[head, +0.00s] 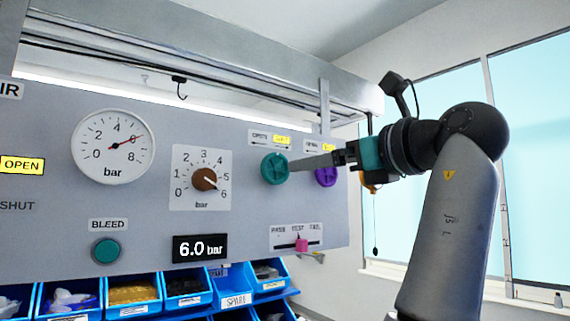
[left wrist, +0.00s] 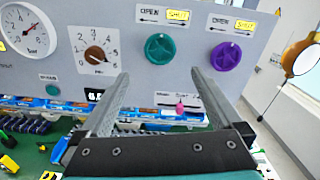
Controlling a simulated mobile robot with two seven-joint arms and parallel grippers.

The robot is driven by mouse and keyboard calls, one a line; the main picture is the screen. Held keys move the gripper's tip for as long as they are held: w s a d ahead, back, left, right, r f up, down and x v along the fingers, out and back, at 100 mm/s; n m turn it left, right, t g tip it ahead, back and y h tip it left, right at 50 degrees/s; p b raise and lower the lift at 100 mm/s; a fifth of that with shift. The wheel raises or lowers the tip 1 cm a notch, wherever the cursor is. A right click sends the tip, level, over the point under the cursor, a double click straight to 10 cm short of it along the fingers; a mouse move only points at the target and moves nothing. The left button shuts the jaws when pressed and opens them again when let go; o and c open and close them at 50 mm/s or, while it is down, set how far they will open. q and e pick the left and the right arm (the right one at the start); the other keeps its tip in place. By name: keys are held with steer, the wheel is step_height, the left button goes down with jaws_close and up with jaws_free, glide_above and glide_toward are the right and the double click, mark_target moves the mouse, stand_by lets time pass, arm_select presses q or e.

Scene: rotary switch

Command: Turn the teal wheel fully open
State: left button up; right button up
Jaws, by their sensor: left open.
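The teal wheel (head: 274,169) is a round knob on the grey panel. In the left wrist view the teal wheel (left wrist: 160,48) is in full sight, under a label with OPEN at left and SHUT at right; SHUT is lit yellow. My left gripper (head: 294,164) reaches in from the right in the head view, its fingers pointing at the wheel. In the left wrist view my left gripper (left wrist: 158,74) is open and empty, the wheel showing between and beyond its fingertips. The fingers look apart from the wheel. My right gripper is not in view.
A purple wheel (left wrist: 226,56) sits right of the teal one. A pink slider (head: 302,245) is below. Left are a brown knob (head: 204,180), a gauge (head: 112,147) near 6 and a 6.0 bar display (head: 200,248). Blue bins (head: 130,307) stand underneath.

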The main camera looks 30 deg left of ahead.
mark_target(278, 169)
arm_select(q)
steer(key=p+x, duration=0.3)
steer(key=x, duration=0.7)
steer(key=shift+w+a, duration=0.15)
steer(key=shift+a, duration=0.15)
steer(key=c, duration=1.2)
steer(key=shift+c, duration=0.2)
